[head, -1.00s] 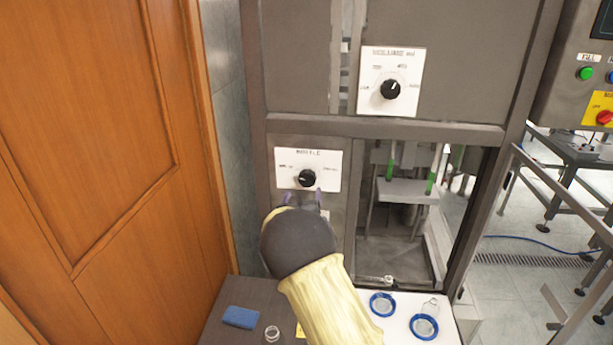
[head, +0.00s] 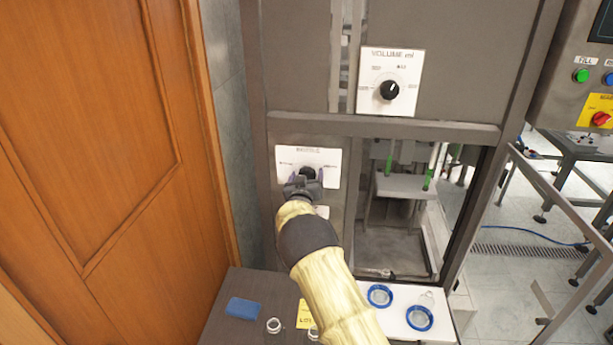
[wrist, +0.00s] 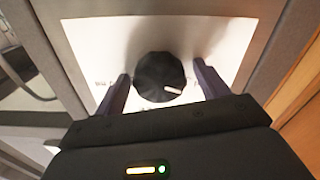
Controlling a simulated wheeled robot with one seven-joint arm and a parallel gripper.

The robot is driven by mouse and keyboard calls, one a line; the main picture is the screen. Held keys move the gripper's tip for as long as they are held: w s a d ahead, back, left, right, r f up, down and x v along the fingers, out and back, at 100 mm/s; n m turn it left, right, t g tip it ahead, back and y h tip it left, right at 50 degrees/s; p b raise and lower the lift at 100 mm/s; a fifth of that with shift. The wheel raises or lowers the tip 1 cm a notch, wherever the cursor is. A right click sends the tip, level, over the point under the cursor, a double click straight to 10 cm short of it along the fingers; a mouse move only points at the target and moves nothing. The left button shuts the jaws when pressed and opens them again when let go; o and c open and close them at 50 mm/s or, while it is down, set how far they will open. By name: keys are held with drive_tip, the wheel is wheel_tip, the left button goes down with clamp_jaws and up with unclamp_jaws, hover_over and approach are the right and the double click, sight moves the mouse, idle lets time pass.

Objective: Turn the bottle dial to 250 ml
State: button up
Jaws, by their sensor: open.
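The bottle dial is a black knob (wrist: 160,76) on a white plate (head: 289,155) low on the grey machine. In the wrist view the knob's white pointer mark faces lower right. My gripper (wrist: 160,92) is open, with one finger on each side of the knob; I cannot tell whether they touch it. In the head view my gripper (head: 305,181) covers the lower part of the knob and plate. The plate's lettering is partly hidden and too blurred to read.
A second dial, labelled VOLUME ml (head: 390,90), sits higher to the right. A wooden door (head: 100,130) stands close on the left. Below are a blue sponge (head: 242,308) and blue-rimmed round pieces (head: 380,295). A horizontal frame bar (head: 400,128) runs above the lower opening.

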drive_tip(key=c, duration=1)
drive_tip(key=shift+o, duration=0.2)
